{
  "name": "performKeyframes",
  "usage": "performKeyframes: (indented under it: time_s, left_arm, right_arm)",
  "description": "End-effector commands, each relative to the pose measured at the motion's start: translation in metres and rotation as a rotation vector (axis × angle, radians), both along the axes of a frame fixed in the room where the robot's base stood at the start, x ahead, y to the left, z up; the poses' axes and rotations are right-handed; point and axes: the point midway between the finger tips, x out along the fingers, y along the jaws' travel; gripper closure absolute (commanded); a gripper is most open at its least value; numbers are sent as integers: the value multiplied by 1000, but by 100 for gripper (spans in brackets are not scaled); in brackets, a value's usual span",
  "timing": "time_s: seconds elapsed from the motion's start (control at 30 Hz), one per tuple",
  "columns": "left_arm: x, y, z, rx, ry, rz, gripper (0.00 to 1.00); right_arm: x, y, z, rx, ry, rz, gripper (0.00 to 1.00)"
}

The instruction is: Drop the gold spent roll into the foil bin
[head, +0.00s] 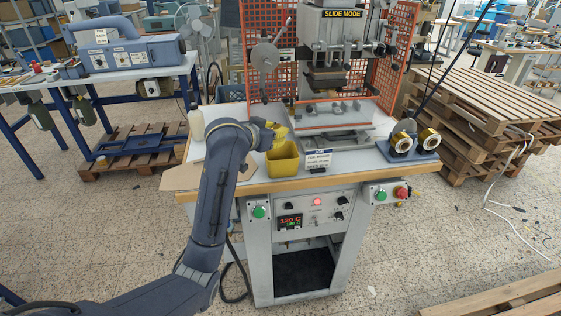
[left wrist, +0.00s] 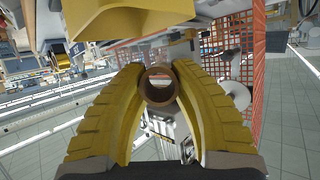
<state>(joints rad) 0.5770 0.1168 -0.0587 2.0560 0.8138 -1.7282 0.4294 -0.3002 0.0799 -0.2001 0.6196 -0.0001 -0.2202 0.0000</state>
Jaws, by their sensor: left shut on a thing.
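My left gripper (head: 277,131) is just above the foil bin (head: 284,165), a small yellow open box at the front of the press table. In the left wrist view its yellow fingers (left wrist: 158,88) are shut on a short brown ring-shaped tube, the spent roll (left wrist: 147,95). I see the roll end-on, with its open hole. The roll cannot be made out in the head view. A yellow surface that looks like the bin (left wrist: 120,20) fills the top of the left wrist view, apart from the fingers. My right gripper is not in view.
The stamping press (head: 330,45) with its orange mesh guard (head: 258,80) stands behind the bin. A job sign (head: 318,160) stands right of the bin. Cardboard (head: 182,178) lies at the left edge.

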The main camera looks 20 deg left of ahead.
Motion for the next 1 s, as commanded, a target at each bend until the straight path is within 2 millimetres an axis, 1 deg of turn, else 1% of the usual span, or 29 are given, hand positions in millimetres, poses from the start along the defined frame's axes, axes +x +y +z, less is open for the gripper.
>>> performKeyframes:
  time_s: [0.07,0.1,0.3,0.53,0.67,0.77,1.0]
  left_arm:
    - [0,0,0,0,0,0,100]
    - [0,0,0,0,0,0,73]
    - [0,0,0,0,0,0,49]
    - [0,0,0,0,0,0,49]
    - [-5,1,3,-1,-2,0,49]
    - [-15,4,7,0,-2,-1,49]
    - [-52,13,23,1,-3,0,49]
  right_arm:
    - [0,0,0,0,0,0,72]
    - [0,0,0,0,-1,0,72]
    - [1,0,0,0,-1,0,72]
    - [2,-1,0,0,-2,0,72]
    - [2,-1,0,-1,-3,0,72]
    - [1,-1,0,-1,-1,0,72]
    - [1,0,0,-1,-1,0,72]
